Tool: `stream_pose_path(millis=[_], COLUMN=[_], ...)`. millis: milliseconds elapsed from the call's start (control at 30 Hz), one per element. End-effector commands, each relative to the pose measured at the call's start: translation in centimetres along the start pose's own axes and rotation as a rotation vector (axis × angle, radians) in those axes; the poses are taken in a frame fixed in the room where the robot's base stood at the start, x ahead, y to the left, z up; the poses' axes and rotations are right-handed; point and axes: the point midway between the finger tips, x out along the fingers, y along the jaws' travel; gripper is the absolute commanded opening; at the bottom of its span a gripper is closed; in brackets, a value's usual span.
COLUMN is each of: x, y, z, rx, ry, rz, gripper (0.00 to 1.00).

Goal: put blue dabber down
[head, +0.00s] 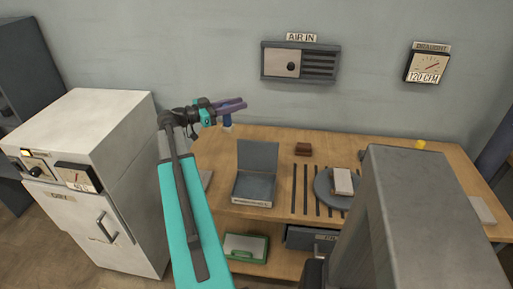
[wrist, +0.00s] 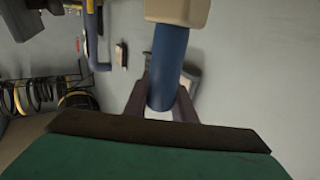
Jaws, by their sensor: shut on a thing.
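The blue dabber (head: 227,121) is in my gripper (head: 236,105), above the back left part of the wooden bench (head: 227,207). In the wrist view the dabber (wrist: 168,62) is a blue cylinder with a beige end at the top, and the gripper's two purple fingers (wrist: 160,100) are on either side of it. The gripper is shut on the dabber. In the head view it is small and partly hidden by the fingers, and I cannot tell how far its lower end is from the bench top.
An open grey box (head: 256,187) stands on the bench to the right, with several dark strips (head: 305,190) beside it. A grey disc (head: 325,189) bears a pale block (head: 343,181). A white cabinet (head: 100,215) stands left of the bench.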

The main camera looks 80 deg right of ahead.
Motion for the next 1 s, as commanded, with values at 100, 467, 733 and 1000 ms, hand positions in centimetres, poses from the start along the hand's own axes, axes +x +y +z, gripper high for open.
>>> stream_pose_path(millis=[100,467,733,1000], x=[2.8,9.7,11.4,11.4], y=[0.5,3.5,4.8,4.8], z=[0.4,0.1,0.2,0.1], rx=[0.003,0.002,0.0,0.0], ry=[0.0,0.001,0.0,0.0], rz=[0.056,0.179,0.208,0.208], gripper=[0.0,0.0,0.0,0.0])
